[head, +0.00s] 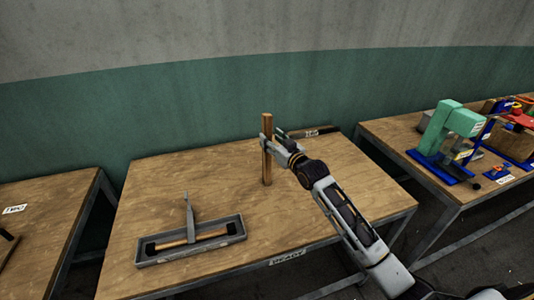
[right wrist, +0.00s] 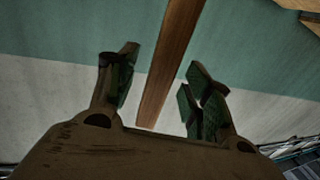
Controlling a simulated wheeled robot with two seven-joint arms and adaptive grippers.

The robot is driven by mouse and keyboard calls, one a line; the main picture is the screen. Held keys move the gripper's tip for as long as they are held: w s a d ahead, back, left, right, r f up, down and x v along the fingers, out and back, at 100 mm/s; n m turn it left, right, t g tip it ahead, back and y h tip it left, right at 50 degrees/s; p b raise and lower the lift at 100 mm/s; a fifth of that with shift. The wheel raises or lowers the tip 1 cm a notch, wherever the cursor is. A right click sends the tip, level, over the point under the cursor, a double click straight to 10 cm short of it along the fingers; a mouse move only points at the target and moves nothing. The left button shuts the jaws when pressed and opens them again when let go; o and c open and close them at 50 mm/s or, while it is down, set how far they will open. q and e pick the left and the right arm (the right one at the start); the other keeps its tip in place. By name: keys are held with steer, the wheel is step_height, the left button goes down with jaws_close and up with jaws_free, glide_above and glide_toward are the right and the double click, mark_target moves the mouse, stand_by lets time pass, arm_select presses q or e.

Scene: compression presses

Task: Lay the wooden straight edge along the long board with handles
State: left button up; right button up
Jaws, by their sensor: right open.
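A long wooden piece (head: 267,165), which looks like the straight edge, is upright over the middle of the table, its lower end at or near the tabletop. My right gripper (head: 267,143) is at its upper part. In the right wrist view the same wooden piece (right wrist: 168,70) passes between the open fingers (right wrist: 160,95), with gaps visible on both sides. A dark, flat long piece with a white label (head: 310,131) lies behind the gripper, partly hidden; I cannot tell whether it is the board with handles. My left gripper is not in view.
A grey tray (head: 145,262) at the table's front left holds a wooden bar with dark ends and a grey upright part (head: 189,215). The right table carries a green and blue press (head: 445,130) and other items. The table's front right is mostly clear beneath my arm.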

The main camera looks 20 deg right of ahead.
steer(key=shift+x, duration=1.15)
steer(key=shift+w+a+r, duration=0.1)
steer(key=shift+w+a, duration=0.05)
steer(key=shift+w, duration=0.2)
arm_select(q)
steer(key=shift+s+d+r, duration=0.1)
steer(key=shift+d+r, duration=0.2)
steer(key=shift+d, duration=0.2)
arm_select(e)
steer(key=shift+w, duration=0.1)
jaws_close()
